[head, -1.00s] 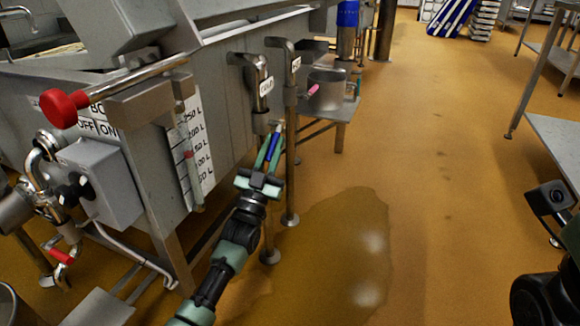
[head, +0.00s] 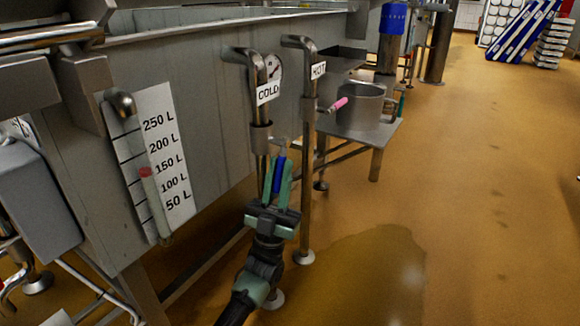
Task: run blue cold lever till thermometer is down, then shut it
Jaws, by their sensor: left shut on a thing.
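The blue cold lever (head: 277,176) hangs on the pipe labelled COLD (head: 267,92), at the side of the steel vat. My left gripper (head: 278,168) is shut on the lever, with one green finger on either side. The lever points roughly down along the pipe. A round dial (head: 275,67), which looks like the thermometer, is on the vat wall just behind the COLD pipe. The pipe hides part of it, and its needle is too small to read surely. My right gripper is not in view.
A steel pot (head: 357,108) sits on a low stand. A litre scale (head: 163,160) is on the vat wall. Open wet floor lies to the right.

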